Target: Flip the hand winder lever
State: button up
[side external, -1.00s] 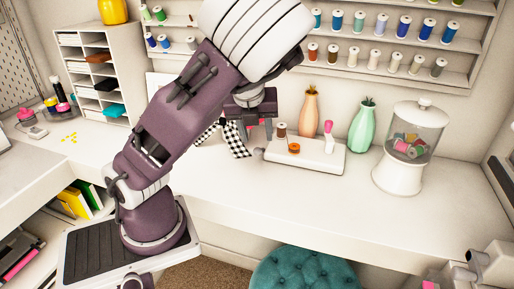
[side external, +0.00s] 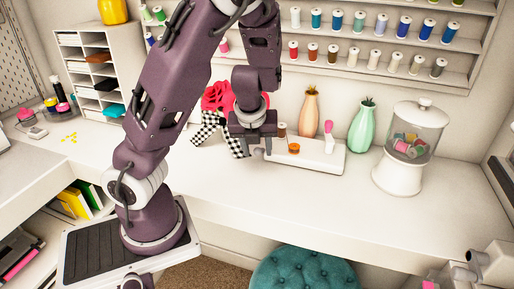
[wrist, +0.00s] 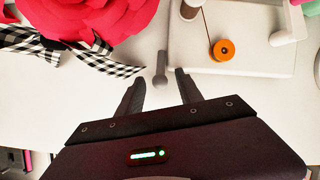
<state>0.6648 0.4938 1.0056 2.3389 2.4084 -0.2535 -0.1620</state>
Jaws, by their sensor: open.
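The hand winder has a white base (side external: 322,160) on the desk, with an orange bobbin (side external: 294,149), a brown spool (side external: 282,130) and a white post with a pink top (side external: 329,128). In the wrist view the bobbin (wrist: 223,50) sits on the base (wrist: 245,62). A small grey rounded knob (wrist: 160,80) shows left of the base, apparently the winder's lever end. My gripper (wrist: 158,84) is open and empty, pointing down, its two fingertips on either side of the knob in the wrist view. I cannot tell whether they touch it. In the side view my gripper (side external: 254,150) largely hides the knob.
A red paper flower (side external: 217,97) with a black-and-white checked ribbon (side external: 208,128) lies close left of my gripper. Two vases (side external: 309,112) and a glass jar (side external: 415,130) stand behind and right. The desk front is clear.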

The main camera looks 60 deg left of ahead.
grip_shut()
jog(key=shift+w+a+r+g+h, duration=0.3)
jog(key=shift+r+g+h, duration=0.05)
jog(key=shift+g+h, duration=0.2)
jog(key=shift+w+a+r+g+h, duration=0.3)
jog(key=shift+g+h, duration=0.15)
jog(key=shift+h, duration=0.1)
jog(key=shift+w+a+r+g+h, duration=0.2)
jog(key=shift+r+g+h, duration=0.1)
jog(key=shift+g+h, duration=0.25)
grip_release()
notch_tip(320, 180, up, 7)
jog(key=shift+d, duration=0.15)
jog(key=shift+w, duration=0.1)
